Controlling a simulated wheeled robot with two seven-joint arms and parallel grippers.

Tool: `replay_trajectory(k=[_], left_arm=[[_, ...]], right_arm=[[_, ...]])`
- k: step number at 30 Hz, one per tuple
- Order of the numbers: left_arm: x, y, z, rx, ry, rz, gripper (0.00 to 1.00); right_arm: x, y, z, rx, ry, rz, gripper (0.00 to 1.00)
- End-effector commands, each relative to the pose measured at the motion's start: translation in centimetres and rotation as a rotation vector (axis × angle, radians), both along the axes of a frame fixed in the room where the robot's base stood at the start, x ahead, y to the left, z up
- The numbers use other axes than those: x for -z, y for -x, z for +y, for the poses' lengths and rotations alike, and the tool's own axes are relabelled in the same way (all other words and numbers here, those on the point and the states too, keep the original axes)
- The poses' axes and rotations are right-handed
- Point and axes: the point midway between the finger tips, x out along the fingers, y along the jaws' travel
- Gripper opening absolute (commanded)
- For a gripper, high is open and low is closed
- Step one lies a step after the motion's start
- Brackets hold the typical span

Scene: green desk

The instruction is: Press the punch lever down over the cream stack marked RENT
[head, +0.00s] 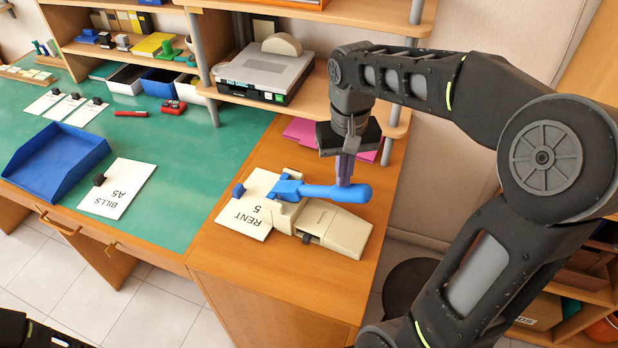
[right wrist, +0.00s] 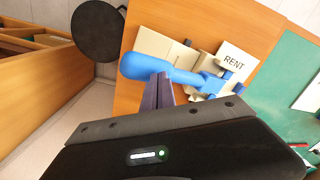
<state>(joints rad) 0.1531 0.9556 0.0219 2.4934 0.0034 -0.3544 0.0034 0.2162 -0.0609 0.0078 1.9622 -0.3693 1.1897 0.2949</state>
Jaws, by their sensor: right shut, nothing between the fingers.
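The punch has a blue lever (head: 335,192) over a cream base (head: 338,230) on the wooden desk section. The lever also shows in the right wrist view (right wrist: 160,68). The cream stack marked RENT (head: 243,212) lies at the punch's left end, its edge partly hidden under the punch head; it also shows in the right wrist view (right wrist: 236,60). My right gripper (head: 344,182) is shut and empty, pointing down with its fingertips at the lever's right end. Its fingers (right wrist: 158,92) appear to touch the lever, but exact contact is unclear. My left gripper is not in view.
The BILLS stack (head: 118,188) and a blue tray (head: 60,160) lie on the green desk (head: 180,190). A grey machine (head: 265,72) stands on a shelf behind the punch. Pink sheets (head: 302,130) lie below it. Open desk lies between the BILLS and RENT stacks.

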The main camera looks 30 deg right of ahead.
Motion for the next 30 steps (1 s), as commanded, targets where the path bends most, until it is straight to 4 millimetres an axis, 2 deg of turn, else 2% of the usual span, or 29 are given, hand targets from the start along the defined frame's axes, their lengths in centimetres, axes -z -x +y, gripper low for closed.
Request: replay_trajectory(k=[4, 17, 30], left_arm=[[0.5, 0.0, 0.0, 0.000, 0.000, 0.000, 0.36], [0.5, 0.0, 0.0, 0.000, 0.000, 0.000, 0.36], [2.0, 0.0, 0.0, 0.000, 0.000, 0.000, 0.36]], right_arm=[[0.6, 0.2, -0.1, 0.000, 0.000, 0.000, 0.00], [0.6, 0.3, -0.2, 0.000, 0.000, 0.000, 0.00], [2.5, 0.9, -0.6, -0.001, 0.000, 0.000, 0.00]])
